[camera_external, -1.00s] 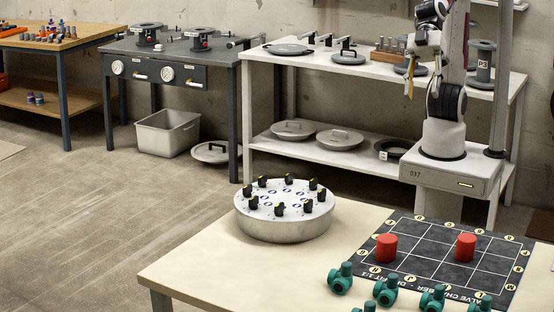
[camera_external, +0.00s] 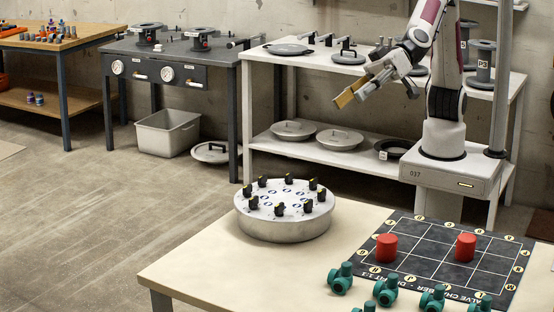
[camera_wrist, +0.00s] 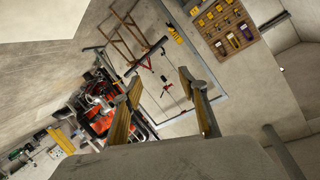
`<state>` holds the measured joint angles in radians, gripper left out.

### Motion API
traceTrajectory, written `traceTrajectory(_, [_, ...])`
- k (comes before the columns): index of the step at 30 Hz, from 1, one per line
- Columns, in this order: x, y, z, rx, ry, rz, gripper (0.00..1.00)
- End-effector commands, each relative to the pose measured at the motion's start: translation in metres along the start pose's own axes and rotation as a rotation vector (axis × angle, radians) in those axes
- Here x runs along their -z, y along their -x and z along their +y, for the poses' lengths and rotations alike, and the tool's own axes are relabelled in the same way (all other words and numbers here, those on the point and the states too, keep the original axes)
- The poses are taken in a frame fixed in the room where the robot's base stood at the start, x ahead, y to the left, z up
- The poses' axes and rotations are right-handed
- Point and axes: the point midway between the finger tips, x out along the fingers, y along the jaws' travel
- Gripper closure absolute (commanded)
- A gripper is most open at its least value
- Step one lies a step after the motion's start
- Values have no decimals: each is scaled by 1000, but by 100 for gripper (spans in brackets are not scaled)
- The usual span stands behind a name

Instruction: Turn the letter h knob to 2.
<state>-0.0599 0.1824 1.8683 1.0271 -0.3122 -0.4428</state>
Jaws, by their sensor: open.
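A round silver drum (camera_external: 284,224) stands on the near table, with several black knobs (camera_external: 280,209) in a ring on its top. Blue markings lie inside the ring, but the letters are too small to read, so I cannot tell which knob is h. My gripper (camera_external: 345,98) is raised in front of the white shelf, well above and behind the drum, touching nothing. In the wrist view my gripper (camera_wrist: 158,95) shows its two wood-coloured fingers spread apart with nothing between them. The drum and knobs are not in the wrist view.
A dark board (camera_external: 450,262) with two red cylinders (camera_external: 386,248) lies right of the drum. Several green valves (camera_external: 341,278) stand along its front. The white shelf (camera_external: 262,85) holds lids and fittings. The table (camera_external: 220,262) left of the drum is clear.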

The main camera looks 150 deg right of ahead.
Motion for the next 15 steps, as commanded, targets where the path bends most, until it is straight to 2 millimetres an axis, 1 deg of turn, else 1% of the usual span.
traceTrajectory(1, [-1, -12, 6, -27, -11, 16, 58])
traceTrajectory(6, [-2, -43, 29, -129, -49, 79, 58])
traceTrajectory(11, [-8, -67, 55, -237, -76, 130, 58])
traceTrajectory(15, [-19, -84, 81, -340, -94, 168, 58])
